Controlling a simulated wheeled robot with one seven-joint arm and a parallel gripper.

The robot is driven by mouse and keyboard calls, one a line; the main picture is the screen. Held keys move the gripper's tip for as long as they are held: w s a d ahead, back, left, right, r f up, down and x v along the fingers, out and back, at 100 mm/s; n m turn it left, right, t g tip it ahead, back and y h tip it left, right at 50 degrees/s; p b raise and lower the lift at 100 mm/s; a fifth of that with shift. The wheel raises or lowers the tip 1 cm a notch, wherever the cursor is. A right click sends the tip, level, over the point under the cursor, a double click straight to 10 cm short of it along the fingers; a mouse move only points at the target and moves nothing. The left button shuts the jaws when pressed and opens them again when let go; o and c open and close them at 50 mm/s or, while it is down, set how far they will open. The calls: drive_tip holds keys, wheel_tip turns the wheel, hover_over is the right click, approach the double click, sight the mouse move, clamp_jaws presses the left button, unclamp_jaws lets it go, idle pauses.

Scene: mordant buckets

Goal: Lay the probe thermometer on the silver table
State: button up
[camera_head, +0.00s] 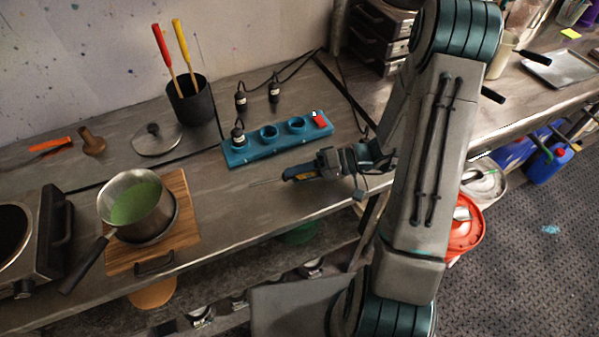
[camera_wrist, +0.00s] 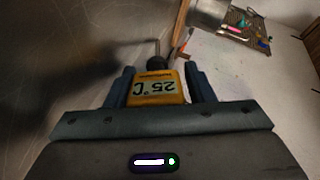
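My gripper (camera_head: 300,173) is shut on the probe thermometer (camera_wrist: 157,91). In the head view the thin probe (camera_head: 267,182) points left, and my fingers hide most of the body. The silver table (camera_head: 240,210) is the long grey metal bench under it; the thermometer is low over its front part, and I cannot tell whether it touches.
A teal socket block (camera_head: 275,138) with black plugs lies just behind my gripper. A pot of green liquid (camera_head: 137,205) stands on a wooden board (camera_head: 180,240) to the left. A black cup (camera_head: 188,100) and a lid (camera_head: 156,140) are farther back. The bench between board and gripper is clear.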

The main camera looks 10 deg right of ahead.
drive_tip(key=shift+o, duration=1.4)
drive_tip(key=shift+s, duration=0.1)
drive_tip(key=shift+d+f, duration=0.1)
drive_tip(key=shift+d, duration=0.2)
drive_tip(key=b+v, duration=0.1)
drive_tip(key=v, duration=0.3)
drive_tip(key=b+v, duration=0.1)
drive_tip(key=v, duration=0.4)
drive_tip(key=b+v, duration=0.1)
drive_tip(key=v, duration=0.3)
drive_tip(key=shift+d+r, duration=0.1)
drive_tip(key=shift+r, duration=0.2)
